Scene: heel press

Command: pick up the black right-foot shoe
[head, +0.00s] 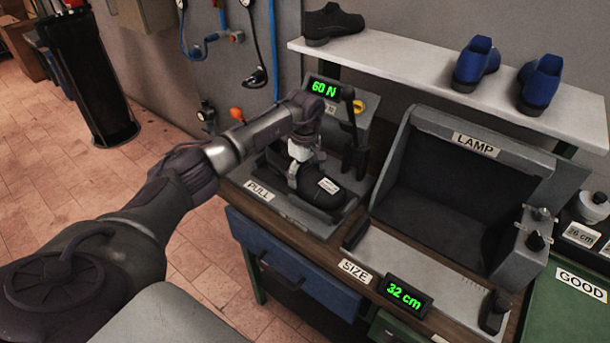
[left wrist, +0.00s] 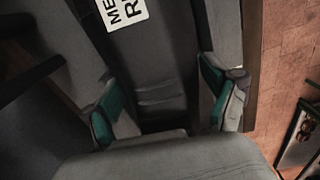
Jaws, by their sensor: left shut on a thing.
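A black shoe (head: 325,202) with a white label lies in the PULL station (head: 305,222) on the bench. My left gripper (head: 297,170) reaches down onto this shoe from above and is shut on it. In the left wrist view, the green-padded fingers of my left gripper (left wrist: 163,108) stand on either side of the dark shoe (left wrist: 155,70). Its label is cut off there, with "ME" and "R" readable. The shoe appears to be still down in the station. Another dark shoe (head: 332,24) stands on the shelf. My right gripper is not in view.
Two blue shoes (head: 476,65) stand on the white shelf (head: 440,68) at the back. A display reading 60 N (head: 324,88) stands behind the PULL station. The LAMP box (head: 450,185) and a SIZE display reading 32 cm (head: 405,296) are to the right.

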